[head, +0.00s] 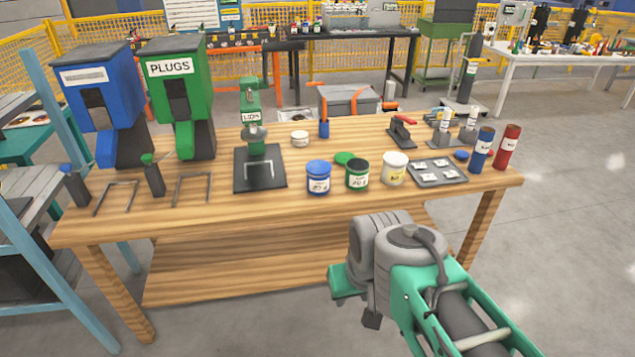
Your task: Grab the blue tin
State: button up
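The blue tin (318,177) stands upright near the front edge of the wooden workbench (235,208), left of a green tin (357,174). It has a blue lid and a white label, and nothing covers it. My arm reaches in from the lower right, in front of the bench and apart from the tin. A small dark part, perhaps a tip of my gripper (371,319), shows below the arm's end. The rest is hidden behind my arm, so its opening does not show. No object shows held.
A cream tin (394,168), a grey tray (437,173), and blue (482,150) and red (507,148) cylinders stand on the right. A dark-based green device (259,168) and two dispensers, blue (105,100) and green (180,95), stand left. Bench space before the blue tin is clear.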

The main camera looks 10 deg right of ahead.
aim_at(316, 185)
jog(key=z, duration=0.3)
jog(key=i, duration=0.95)
jog(key=u, duration=2.4)
